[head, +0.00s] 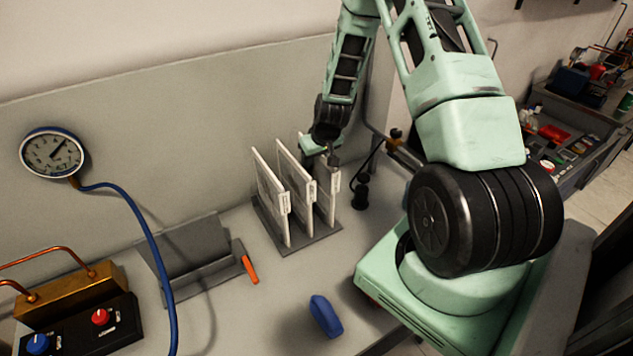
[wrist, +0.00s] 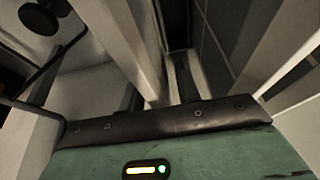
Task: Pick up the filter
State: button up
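Several thin white-framed panels, which look like the filters, stand upright side by side in a dark rack (head: 310,243) on the bench. The left panel (head: 270,200), the middle panel (head: 297,185) and the right panel (head: 327,196) show in the head view. My gripper (head: 320,152) is at the top of the right panel, close behind the middle one. In the wrist view, pale frame edges (wrist: 140,55) run close past the green gripper body. The fingertips are not clear, so I cannot tell whether they touch a panel.
A grey angled stand (head: 195,250) with an orange handle (head: 250,269) is left of the rack. A blue block (head: 325,316) lies in front. A gauge (head: 52,153) with a blue hose and a knob box (head: 80,330) are at left. A small black fixture (head: 361,194) stands right of the rack.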

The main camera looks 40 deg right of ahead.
grip_shut()
